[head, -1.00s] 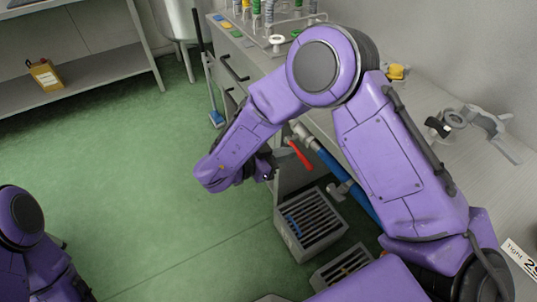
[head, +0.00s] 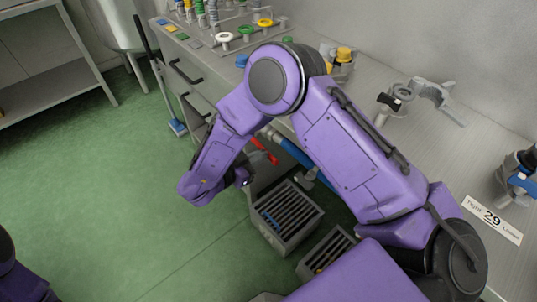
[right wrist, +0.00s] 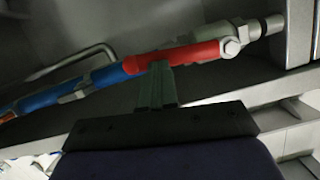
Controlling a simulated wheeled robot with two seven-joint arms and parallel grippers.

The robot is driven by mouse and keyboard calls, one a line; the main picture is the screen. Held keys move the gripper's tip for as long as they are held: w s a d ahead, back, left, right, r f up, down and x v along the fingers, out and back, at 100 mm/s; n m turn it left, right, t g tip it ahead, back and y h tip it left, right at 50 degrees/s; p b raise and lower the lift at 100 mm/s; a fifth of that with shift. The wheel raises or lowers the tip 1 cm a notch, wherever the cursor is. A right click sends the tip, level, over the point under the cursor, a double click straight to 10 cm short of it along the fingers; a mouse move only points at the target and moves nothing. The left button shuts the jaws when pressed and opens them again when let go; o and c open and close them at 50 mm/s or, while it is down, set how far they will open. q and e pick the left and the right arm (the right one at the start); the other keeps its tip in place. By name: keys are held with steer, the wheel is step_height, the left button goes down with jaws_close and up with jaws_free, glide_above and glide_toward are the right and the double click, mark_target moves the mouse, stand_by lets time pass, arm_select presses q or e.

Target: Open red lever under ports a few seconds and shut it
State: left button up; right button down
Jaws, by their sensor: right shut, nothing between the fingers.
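The red lever (head: 264,151) sits by the blue pipe (head: 290,152) below the bench edge, slanting down to the right in the head view. In the right wrist view the red lever (right wrist: 185,54) lies in line with the blue pipe (right wrist: 100,78), beside a metal nut and fitting. My right gripper (head: 244,178) is just below and left of the lever, partly hidden by its own wrist. In the right wrist view its fingers (right wrist: 161,75) are together and empty, their tips overlapping the lever's lower edge; I cannot tell whether they touch it. My left gripper is out of view.
Grated grey boxes (head: 287,215) stand on the green floor under the bench. A blue-footed broom (head: 177,128) leans by the drawers.

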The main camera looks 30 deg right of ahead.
steer(key=shift+d, duration=0.1)
steer(key=r+p+v, duration=0.2)
steer(key=p+v, duration=0.1)
steer(key=v, duration=1)
steer(key=shift+d+r, duration=0.25)
steer(key=shift+d, duration=0.1)
steer(key=shift+s, duration=0.1)
